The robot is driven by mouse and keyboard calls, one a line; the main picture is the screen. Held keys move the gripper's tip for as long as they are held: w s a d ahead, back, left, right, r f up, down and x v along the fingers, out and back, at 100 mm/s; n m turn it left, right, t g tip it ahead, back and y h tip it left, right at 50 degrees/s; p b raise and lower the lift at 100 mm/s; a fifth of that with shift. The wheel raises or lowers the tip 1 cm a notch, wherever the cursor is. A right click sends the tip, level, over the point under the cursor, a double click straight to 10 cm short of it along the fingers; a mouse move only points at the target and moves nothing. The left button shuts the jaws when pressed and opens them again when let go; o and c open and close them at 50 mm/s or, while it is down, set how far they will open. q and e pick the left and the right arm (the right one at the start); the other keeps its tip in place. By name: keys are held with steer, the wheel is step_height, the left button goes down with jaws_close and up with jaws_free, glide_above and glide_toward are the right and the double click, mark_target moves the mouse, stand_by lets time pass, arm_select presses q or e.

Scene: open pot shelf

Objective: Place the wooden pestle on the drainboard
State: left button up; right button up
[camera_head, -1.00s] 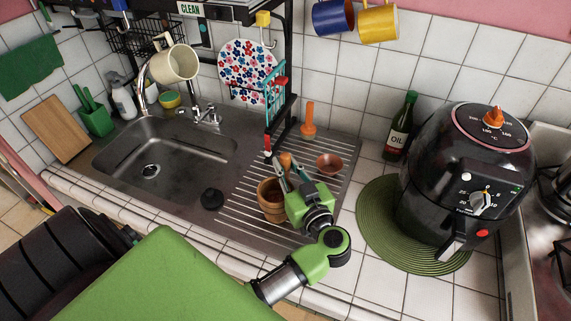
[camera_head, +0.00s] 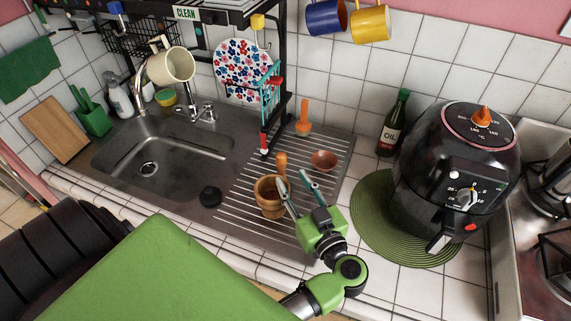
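The wooden pestle (camera_head: 281,163) is an orange-brown handle that stands up out of a brown wooden mortar (camera_head: 268,199). Its lower end is hidden inside the mortar. The mortar stands on the ribbed metal drainboard (camera_head: 233,203), to the right of the sink.
A small reddish bowl (camera_head: 323,161) and an orange upright utensil (camera_head: 303,119) are at the drainboard's back. A black rack post (camera_head: 275,127) rises behind the mortar. A black air fryer (camera_head: 457,170) stands on a green mat (camera_head: 372,223).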

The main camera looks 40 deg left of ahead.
arm_select(q)
steer(key=shift+p+v, duration=0.3)
steer(key=shift+v, duration=1.65)
